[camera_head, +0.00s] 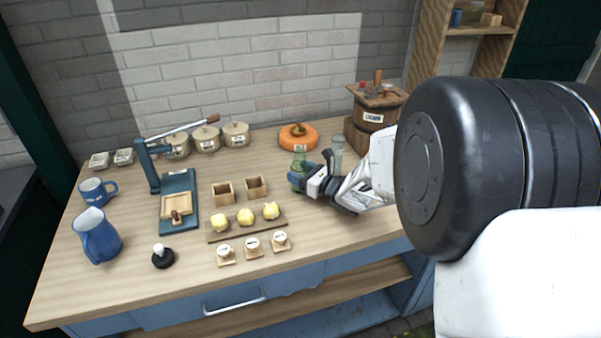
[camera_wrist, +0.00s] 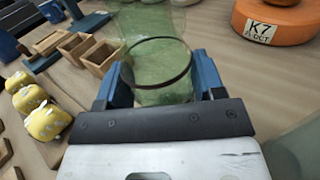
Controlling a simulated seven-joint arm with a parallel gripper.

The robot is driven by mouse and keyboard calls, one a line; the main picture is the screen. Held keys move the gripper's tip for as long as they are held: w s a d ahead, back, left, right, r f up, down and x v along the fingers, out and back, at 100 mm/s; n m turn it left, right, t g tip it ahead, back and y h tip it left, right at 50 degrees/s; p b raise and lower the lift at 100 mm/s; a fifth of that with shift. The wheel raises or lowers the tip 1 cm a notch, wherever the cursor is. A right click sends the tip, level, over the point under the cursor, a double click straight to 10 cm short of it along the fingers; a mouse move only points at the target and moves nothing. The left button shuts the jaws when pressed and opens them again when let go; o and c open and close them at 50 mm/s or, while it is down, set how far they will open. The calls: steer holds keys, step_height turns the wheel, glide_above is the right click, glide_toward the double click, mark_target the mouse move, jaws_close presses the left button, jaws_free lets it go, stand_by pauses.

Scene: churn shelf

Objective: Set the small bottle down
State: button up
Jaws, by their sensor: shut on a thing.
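The small bottle (camera_head: 299,157) is green, see-through glass and stands roughly upright at my gripper, right of the wooden boxes on the worktop. In the wrist view the small bottle (camera_wrist: 152,68) sits between the two blue fingers, with a dark ring around it. My gripper (camera_head: 298,178) is shut on it; my gripper also shows in the wrist view (camera_wrist: 158,85). The arm reaches in from the right. The fingers and hand partly hide the bottle's lower part. I cannot tell whether its base touches the worktop.
A clear glass vessel (camera_head: 338,152) stands close right of my gripper. An orange round pot (camera_head: 298,137) is behind, and a wooden tub (camera_head: 372,112) is back right. Wooden boxes (camera_head: 223,194) and a board with yellow lumps (camera_head: 245,228) are left. Bare worktop (camera_head: 325,225) lies in front.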

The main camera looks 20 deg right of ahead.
steer(key=o, duration=1)
steer(key=shift+r, duration=0.1)
steer(key=shift+v, duration=6)
